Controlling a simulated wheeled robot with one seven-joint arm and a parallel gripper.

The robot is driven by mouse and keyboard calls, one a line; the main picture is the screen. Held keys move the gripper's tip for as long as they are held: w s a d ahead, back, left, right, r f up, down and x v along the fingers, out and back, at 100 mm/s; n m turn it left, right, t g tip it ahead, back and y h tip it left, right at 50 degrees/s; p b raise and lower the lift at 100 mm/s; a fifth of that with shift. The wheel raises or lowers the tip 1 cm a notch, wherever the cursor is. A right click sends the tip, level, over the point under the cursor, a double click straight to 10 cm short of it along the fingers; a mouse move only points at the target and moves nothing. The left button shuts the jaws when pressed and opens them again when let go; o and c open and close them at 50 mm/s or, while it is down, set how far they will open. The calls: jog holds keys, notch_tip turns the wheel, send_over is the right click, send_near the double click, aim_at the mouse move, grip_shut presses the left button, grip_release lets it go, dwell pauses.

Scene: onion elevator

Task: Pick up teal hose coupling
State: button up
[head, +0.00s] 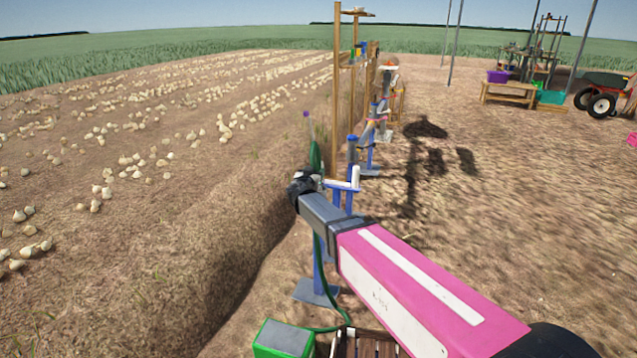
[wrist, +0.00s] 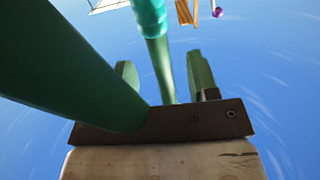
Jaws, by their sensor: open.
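The teal hose coupling (wrist: 149,14) shows at the top of the wrist view as a wide teal sleeve with a narrower stem below it. The stem runs down between the green fingers of my gripper (wrist: 163,70), which stand apart on either side. I cannot tell whether the stem is fully between them or behind them. A thick dark green tube (wrist: 55,55) crosses the left of the wrist view, close to the camera, and hides part of my gripper's plate. In the head view my gripper (head: 303,184) is a small dark shape beside an upright green piece (head: 315,157).
A blue stand (head: 318,270) with a green hose (head: 330,315) is just below my arm. A green box (head: 284,340) stands at the bottom. More stands and a wooden frame (head: 337,90) line up behind.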

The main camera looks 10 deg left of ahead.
aim_at(318, 168)
jog(key=w, duration=0.5)
jog(key=shift+d, duration=0.4)
jog(key=shift+s, duration=0.1)
grip_shut()
jog(key=shift+r, duration=0.15)
